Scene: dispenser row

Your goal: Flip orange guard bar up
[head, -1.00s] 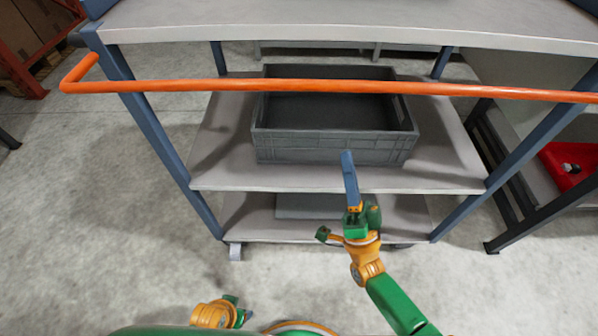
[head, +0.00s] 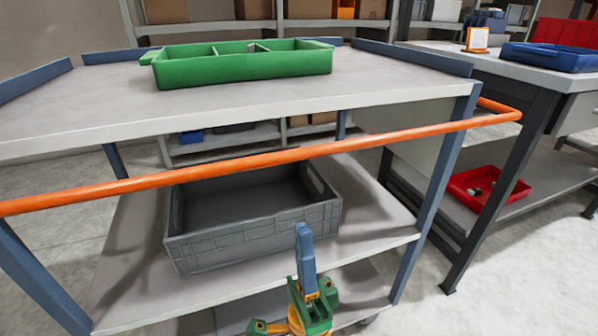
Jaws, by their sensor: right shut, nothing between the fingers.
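The orange guard bar (head: 300,154) crosses the front of a grey cart, below the front edge of its top shelf. It bends back toward the cart at its right end; its left end is outside the picture. My right gripper (head: 303,232) is low in the middle, its blue fingers shut together and empty. In the picture it is below the bar and apart from it, in front of the lower shelves. My left gripper is not in view.
A green divided tray (head: 240,68) stands on the cart's top shelf (head: 400,85). A grey crate (head: 255,235) sits on the middle shelf behind the bar. At right, a bench holds a blue tray (head: 550,57), with a red bin (head: 485,190) below.

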